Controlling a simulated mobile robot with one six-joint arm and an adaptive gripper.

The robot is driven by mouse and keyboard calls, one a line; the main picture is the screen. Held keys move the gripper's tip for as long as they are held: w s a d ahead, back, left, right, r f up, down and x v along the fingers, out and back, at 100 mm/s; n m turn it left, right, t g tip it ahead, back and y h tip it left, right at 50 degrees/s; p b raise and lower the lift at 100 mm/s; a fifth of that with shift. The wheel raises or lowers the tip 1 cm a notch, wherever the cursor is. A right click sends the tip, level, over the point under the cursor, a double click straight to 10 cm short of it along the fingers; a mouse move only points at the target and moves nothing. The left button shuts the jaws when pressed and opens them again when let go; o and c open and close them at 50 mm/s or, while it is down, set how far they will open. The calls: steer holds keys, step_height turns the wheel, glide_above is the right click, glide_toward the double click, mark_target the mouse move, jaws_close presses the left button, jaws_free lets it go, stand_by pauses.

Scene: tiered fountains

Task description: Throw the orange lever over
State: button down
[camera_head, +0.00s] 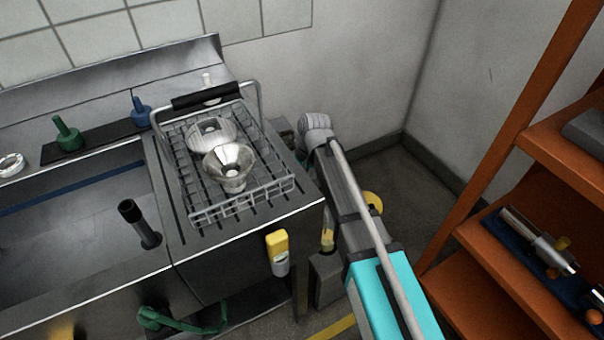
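On the orange shelf unit at the right, a metal cylinder fitting (538,248) lies on a dark blue base. A small brownish-orange piece (562,243) sticks up from it, and a round orange knob (594,316) shows near the right edge. I cannot tell which of these, if any, is the orange lever. My arm, partly teal, reaches up from the bottom edge to a grey joint beside the sink counter. I cannot make out my gripper; it seems hidden behind or below the arm.
A steel sink counter (240,225) fills the left, with a wire basket (240,205) holding a metal funnel (229,165). A black upright handle (138,222) and a yellow-topped fitting (278,252) are nearby. The orange shelf unit (487,150) stands right of my arm. Some floor shows between.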

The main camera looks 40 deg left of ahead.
steer(key=shift+w, duration=0.25)
steer(key=c, duration=0.6)
jaws_free()
steer(key=shift+c, duration=0.2)
steer(key=shift+s, duration=0.2)
